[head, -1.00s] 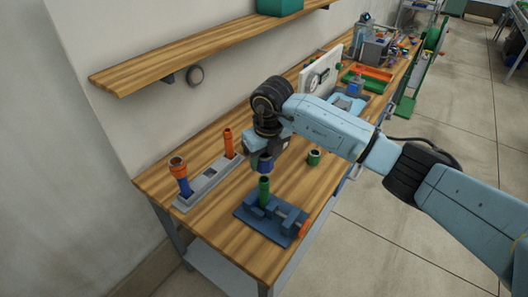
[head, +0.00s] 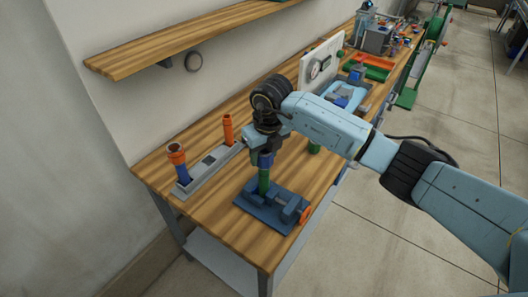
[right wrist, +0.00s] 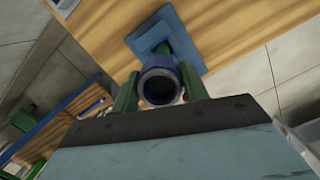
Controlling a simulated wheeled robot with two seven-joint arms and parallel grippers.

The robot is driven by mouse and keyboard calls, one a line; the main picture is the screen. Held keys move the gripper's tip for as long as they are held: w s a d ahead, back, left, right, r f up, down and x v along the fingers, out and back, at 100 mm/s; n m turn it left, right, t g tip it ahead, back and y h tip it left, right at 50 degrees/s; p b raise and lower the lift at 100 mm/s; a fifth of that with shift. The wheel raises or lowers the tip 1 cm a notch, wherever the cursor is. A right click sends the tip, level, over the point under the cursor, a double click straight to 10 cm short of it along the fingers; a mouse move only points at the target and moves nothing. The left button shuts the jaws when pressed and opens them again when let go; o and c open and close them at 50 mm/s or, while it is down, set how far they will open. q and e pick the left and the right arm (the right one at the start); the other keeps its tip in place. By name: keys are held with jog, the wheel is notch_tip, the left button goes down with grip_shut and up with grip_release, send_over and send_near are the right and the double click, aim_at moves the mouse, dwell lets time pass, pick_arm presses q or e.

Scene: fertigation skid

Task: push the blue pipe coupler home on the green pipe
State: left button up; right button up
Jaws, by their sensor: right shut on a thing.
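My right gripper (head: 266,153) reaches down over the bench and is shut on the blue pipe coupler (head: 266,161). The green pipe (head: 264,184) stands upright in a blue clamp fixture (head: 256,218) on the bench. In the head view the coupler is directly above the pipe, its lower edge at the pipe's top; how far it is over the pipe, I cannot tell. In the right wrist view the coupler (right wrist: 160,84) shows as an open dark ring between the two green fingers. Part of the pipe (right wrist: 178,40) shows behind it. My left gripper is out of view.
A grey rack (head: 205,172) with a blue-and-orange pipe (head: 179,160) and an orange pipe (head: 228,130) is left of the fixture. A green fitting (head: 314,147) is partly behind my arm. A white gauge panel (head: 321,64) stands further back. A shelf (head: 190,37) overhangs the wall side.

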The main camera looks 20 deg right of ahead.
jog(key=shift+f, duration=0.1)
jog(key=shift+f+b, duration=0.55)
jog(key=shift+f+b, duration=0.95)
jog(key=shift+b, duration=0.1)
dwell(2.0)
jog(key=o, duration=0.8)
jog(key=shift+r, duration=0.1)
jog(key=shift+r+p, duration=1.45)
jog(key=shift+r, duration=0.75)
jog(key=shift+o, duration=0.2)
jog(key=o, duration=0.5)
